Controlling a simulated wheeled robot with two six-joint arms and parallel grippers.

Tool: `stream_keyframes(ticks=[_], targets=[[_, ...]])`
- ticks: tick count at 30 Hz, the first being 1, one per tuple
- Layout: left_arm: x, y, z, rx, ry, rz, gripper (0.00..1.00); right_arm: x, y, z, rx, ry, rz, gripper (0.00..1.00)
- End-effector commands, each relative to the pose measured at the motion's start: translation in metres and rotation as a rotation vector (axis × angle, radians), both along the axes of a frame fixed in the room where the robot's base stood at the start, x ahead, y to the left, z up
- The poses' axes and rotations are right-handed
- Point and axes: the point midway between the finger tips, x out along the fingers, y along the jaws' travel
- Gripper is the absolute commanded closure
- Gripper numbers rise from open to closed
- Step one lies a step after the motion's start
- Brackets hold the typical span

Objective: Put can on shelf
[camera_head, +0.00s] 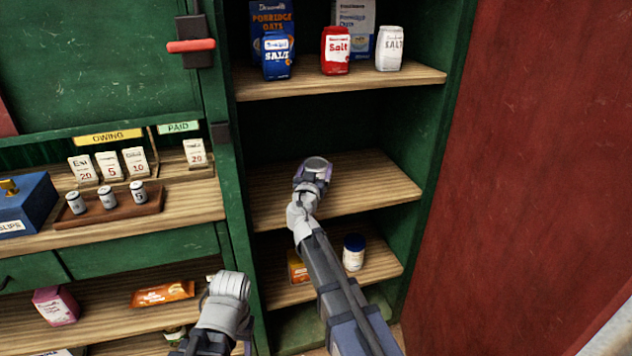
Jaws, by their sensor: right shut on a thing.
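My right gripper (312,180) reaches into the middle compartment of the shelf unit and is shut on a can (316,164). Only the can's round metallic top and a little of its side show; the gripper hides the rest. The can is over the bare wooden middle shelf (365,185); I cannot tell whether its base touches the board. My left gripper (229,286) is low in the picture, in front of the left counter's lower shelf. Its fingers do not show clearly.
Salt packets, blue (277,57), red (335,50) and white (389,48), stand on the upper shelf (420,76). A dark-lidded jar (353,252) and an orange box (298,267) are on the lower shelf. The middle shelf is otherwise clear. A green post (237,200) borders it left.

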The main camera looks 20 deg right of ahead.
Motion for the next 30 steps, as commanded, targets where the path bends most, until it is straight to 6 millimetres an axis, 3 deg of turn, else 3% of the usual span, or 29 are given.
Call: stream_keyframes(ticks=[1,6,19,20,24,30], targets=[[0.000,0.000,-0.012,0.000,0.000,0.000,0.50,0.000,0.000,-0.012,-0.001,0.000,0.000,0.96],[0.000,0.001,-0.031,0.003,-0.001,-0.001,0.50,0.000,0.000,-0.031,-0.001,0.000,0.000,0.96],[0.000,0.001,-0.034,0.005,-0.002,-0.001,0.50,0.000,0.000,-0.034,-0.001,0.000,0.000,0.96],[0.000,0.001,-0.034,0.005,-0.002,-0.001,0.50,0.000,0.000,-0.034,0.000,0.000,0.000,0.15],[0.000,0.001,-0.032,0.005,-0.002,-0.001,0.50,0.000,0.000,-0.033,0.000,0.000,0.000,0.00],[0.000,0.001,-0.032,0.005,-0.002,-0.001,0.50,0.000,0.000,-0.032,0.000,0.000,0.000,0.00]])
